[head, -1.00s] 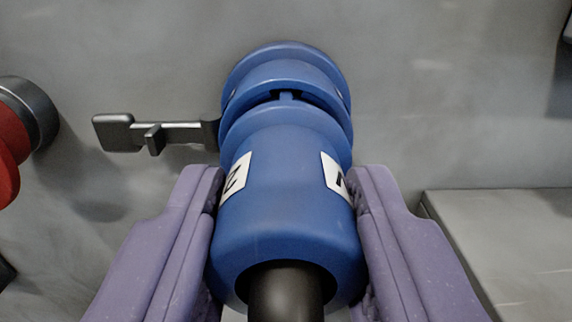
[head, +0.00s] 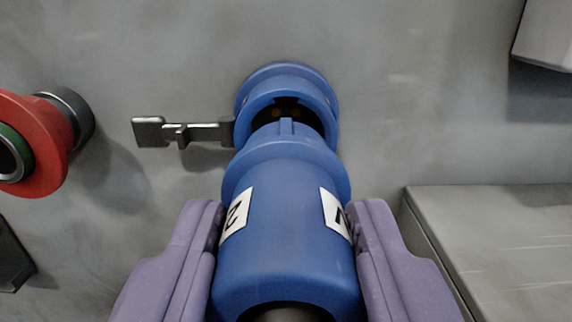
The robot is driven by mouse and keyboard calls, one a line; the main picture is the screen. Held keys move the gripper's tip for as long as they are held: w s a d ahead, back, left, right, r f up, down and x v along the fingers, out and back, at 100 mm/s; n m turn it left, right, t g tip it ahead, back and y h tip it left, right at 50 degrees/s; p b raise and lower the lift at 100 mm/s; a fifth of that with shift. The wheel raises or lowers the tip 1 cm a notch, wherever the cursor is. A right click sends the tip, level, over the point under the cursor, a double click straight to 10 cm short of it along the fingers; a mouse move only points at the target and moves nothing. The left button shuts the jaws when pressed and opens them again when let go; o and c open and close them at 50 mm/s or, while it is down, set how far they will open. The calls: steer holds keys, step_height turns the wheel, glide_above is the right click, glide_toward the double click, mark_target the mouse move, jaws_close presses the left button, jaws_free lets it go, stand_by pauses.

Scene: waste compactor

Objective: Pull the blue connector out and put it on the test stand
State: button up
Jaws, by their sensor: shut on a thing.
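The blue connector (head: 284,235) is a thick blue cylinder with white labels on its sides. My gripper (head: 287,240) has purple fingers shut on it from left and right. The connector's front end is in front of the blue socket (head: 287,82) on the grey wall. The upper part of the socket's dark opening shows above the connector, with small brass-coloured contacts inside. Whether the connector's lower front edge is clear of the socket is hidden. A dark cable shows at the connector's near end. The test stand cannot be made out for certain.
A dark grey lever (head: 180,132) sticks out left of the socket. A red ring-shaped fitting (head: 45,150) with a green inner ring stands on the wall at left. A grey block or ledge (head: 500,240) is at lower right, and a pale box (head: 548,35) at upper right.

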steer(key=shift+s+b, duration=0.45)
steer(key=shift+s, duration=0.65)
